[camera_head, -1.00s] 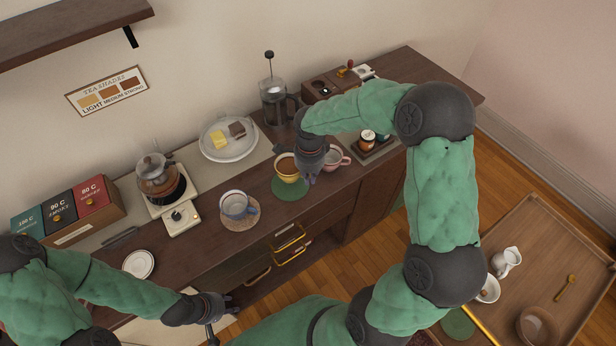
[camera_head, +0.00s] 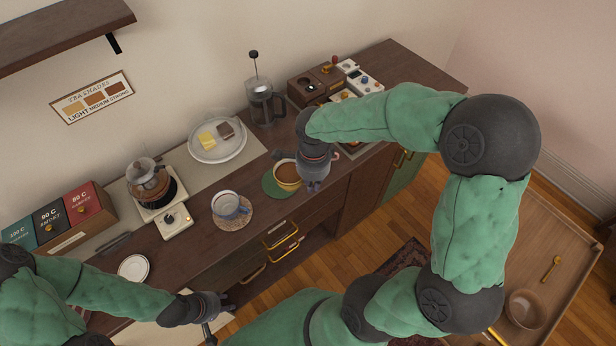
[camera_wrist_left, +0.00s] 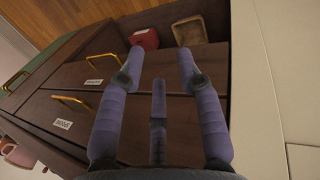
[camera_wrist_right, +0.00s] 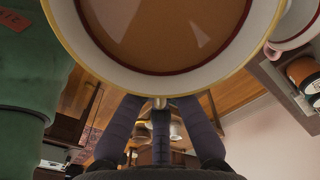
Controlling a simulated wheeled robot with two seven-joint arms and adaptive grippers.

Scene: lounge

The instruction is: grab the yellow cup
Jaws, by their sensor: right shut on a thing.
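The yellow cup (camera_head: 287,172), filled with brown liquid, is over the right part of a round green coaster (camera_head: 270,184) on the dark counter. I cannot tell whether it is clear of the coaster. My right gripper (camera_head: 314,184) is shut on it at its right front side. In the right wrist view the cup's pale rim and brown liquid (camera_wrist_right: 165,30) fill the top, above the fingers (camera_wrist_right: 160,105); its handle is mostly hidden. My left gripper (camera_head: 226,303) is empty in front of the counter; its fingers are spread apart in the left wrist view (camera_wrist_left: 158,70).
A blue cup (camera_head: 226,205) stands left on a woven coaster. A plate with food (camera_head: 218,150) and a French press (camera_head: 264,105) are behind. A pink cup, partly hidden by my right gripper, shows in the right wrist view (camera_wrist_right: 290,40). A wooden tray table (camera_head: 570,230) is at right.

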